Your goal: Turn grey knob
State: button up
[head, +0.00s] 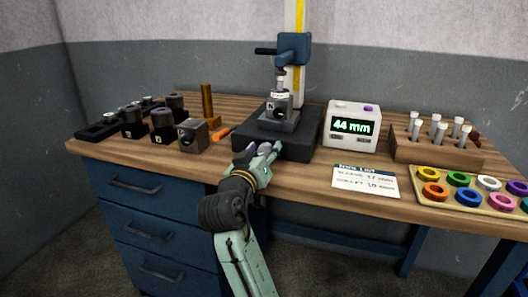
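I cannot clearly make out a grey knob in the head view. A white display box (351,127) reads "44 mm" and has a small purple part (369,108) on its top. To its left stands a press-like device with a blue head (293,48), a black lever (266,51) and a grey metal block (277,106) on a dark base (296,147). My gripper (265,149) is in front of the dark base, near the bench's front edge. Its fingers look apart and nothing shows between them.
Dark tool holders (133,123) and a brass post (208,103) stand on the left. An orange-handled tool (221,133) lies near the base. A wooden rack (437,150), a tray of coloured rings (428,175) and a printed card (365,181) occupy the right.

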jog(key=shift+o, duration=0.3)
jog(key=v, duration=1.2)
jog(key=shift+a+r, duration=0.1)
jog(key=shift+c, duration=0.2)
